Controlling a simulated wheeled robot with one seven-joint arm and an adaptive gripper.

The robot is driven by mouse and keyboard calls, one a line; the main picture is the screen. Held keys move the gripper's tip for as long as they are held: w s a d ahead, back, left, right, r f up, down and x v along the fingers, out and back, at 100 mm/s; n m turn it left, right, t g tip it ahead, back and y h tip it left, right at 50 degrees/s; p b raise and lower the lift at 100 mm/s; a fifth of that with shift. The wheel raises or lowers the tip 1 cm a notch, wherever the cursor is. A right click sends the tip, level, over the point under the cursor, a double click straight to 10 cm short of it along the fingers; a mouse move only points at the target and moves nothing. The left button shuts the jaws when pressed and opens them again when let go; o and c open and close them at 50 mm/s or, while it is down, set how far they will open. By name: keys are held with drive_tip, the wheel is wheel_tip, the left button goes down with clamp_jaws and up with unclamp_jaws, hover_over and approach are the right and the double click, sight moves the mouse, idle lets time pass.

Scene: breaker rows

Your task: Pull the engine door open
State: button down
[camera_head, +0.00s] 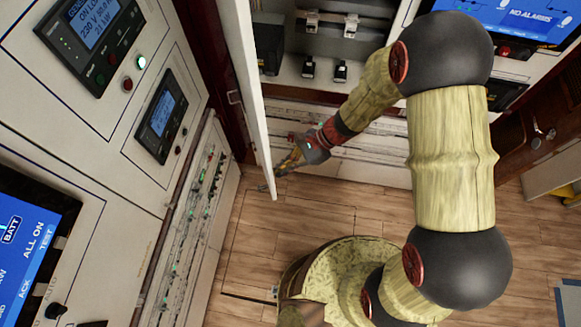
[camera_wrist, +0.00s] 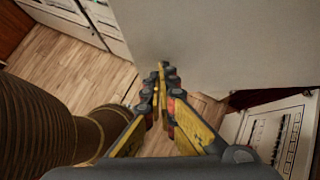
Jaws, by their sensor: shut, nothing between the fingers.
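The engine door (camera_head: 254,100) is a tall white panel, seen nearly edge-on in the head view. It stands swung out from the cabinet, with the interior open to its right. In the wrist view its broad pale face (camera_wrist: 225,45) fills the upper right. My gripper (camera_head: 277,172) is at the door's lower end, on the side facing the cabinet interior. In the wrist view my gripper's yellow fingers (camera_wrist: 162,72) are together and empty, with the tips at or very near the door face. I cannot tell whether they touch.
A panel wall with screens (camera_head: 161,115) and breaker rows (camera_head: 195,195) stands left of the door. The open compartment (camera_head: 325,60) holds dark equipment on a shelf. Wooden floor (camera_head: 250,235) is clear between the left panels and my base.

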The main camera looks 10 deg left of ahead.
drive_tip(key=s+a+m+t+b, duration=0.1)
drive_tip(key=s+a+b, duration=0.1)
drive_tip(key=a, duration=0.6)
drive_tip(key=s+a+m+b, duration=0.1)
drive_tip(key=s+a, duration=0.3)
drive_tip(key=a, duration=0.4)
drive_tip(key=shift+s+a+t+y+b, duration=0.2)
drive_tip(key=shift+t+y+b, duration=0.15)
drive_tip(key=shift+b, duration=0.45)
